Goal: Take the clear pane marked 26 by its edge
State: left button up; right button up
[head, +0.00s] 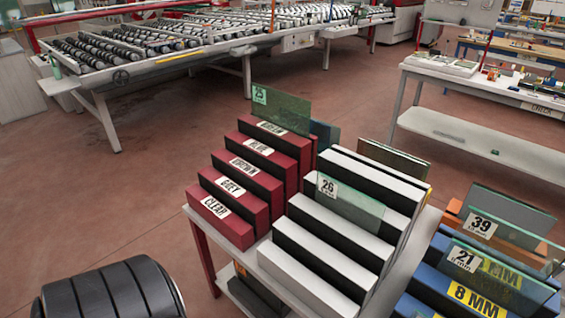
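The clear pane marked 26 (358,208) has a faint green tint and a white label at its upper left corner. It stands on edge in a slot of the white and black rack (290,277), near the middle of the picture. Its upper part and top edge show above the slot, and its lower edge is hidden in the rack. No gripper touches it. Neither of my grippers is in view.
The red rack (222,222) stands left, holding green pane 25 (288,111). The blue rack (423,281) stands right, near panes 39 (510,212) and 21 (505,272). A dark pane (394,158) stands behind pane 26. A roller machine (150,62) is behind; open floor (100,195) lies left.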

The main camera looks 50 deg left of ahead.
aim_at(365, 211)
jog(key=u, duration=1)
jog(key=i+j+z, duration=0.1)
jog(key=j+z, duration=0.15)
jog(key=j, duration=0.2)
jog(key=j+z, duration=0.2)
jog(key=j, duration=0.2)
